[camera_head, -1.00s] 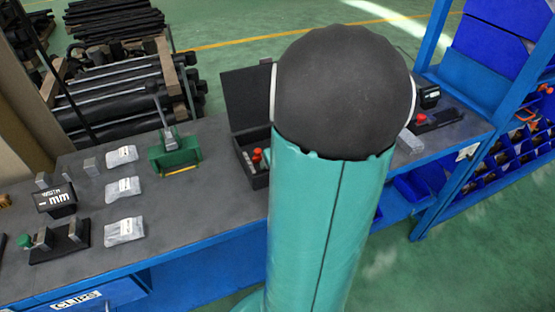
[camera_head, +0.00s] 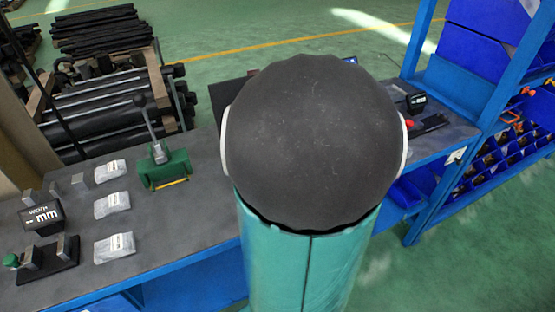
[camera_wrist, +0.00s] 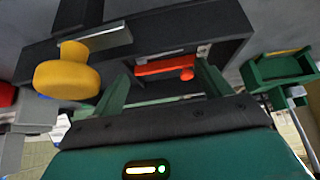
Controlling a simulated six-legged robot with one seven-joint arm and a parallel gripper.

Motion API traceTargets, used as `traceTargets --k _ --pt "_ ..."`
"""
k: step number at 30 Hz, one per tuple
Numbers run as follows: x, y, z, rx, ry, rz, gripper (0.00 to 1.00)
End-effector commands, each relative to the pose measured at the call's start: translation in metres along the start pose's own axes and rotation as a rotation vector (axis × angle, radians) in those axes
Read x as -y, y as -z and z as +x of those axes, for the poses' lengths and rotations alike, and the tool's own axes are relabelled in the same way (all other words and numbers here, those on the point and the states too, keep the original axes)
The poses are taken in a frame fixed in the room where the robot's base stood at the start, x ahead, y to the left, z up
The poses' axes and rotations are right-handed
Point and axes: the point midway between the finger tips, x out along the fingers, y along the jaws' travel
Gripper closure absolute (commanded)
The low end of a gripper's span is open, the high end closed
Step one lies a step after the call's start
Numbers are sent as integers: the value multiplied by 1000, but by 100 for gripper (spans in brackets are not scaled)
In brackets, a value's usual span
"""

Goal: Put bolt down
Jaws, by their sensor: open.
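My gripper (camera_wrist: 160,85) shows in the wrist view as two green fingers, spread apart with nothing clearly held between them. An orange-red piece with a rounded end (camera_wrist: 165,66) appears beyond and between the fingertips, at a dark open box (camera_wrist: 120,68). I cannot tell whether this piece is the bolt, or whether it touches a finger. No other bolt can be made out. In the head view my arm hides the gripper and most of the box.
A yellow knob (camera_wrist: 65,78) stands close to the left finger in the wrist view. A green hand-lever tool (camera_head: 163,165) stands on the grey bench (camera_head: 195,210), beside several labelled bags (camera_head: 112,205). A blue rack (camera_head: 415,190) is at the right.

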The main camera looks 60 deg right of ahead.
Motion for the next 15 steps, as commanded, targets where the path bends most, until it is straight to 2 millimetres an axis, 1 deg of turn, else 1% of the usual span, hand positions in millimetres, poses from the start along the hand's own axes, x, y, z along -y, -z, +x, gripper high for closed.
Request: traceTargets --k 1,9,12,15 --pt "0 1 -10 -3 -2 -4 23" --pt "0 0 -55 -2 -2 -2 23" --pt "0 0 -66 -1 -1 -1 23" --pt "0 0 -73 0 0 -1 23"
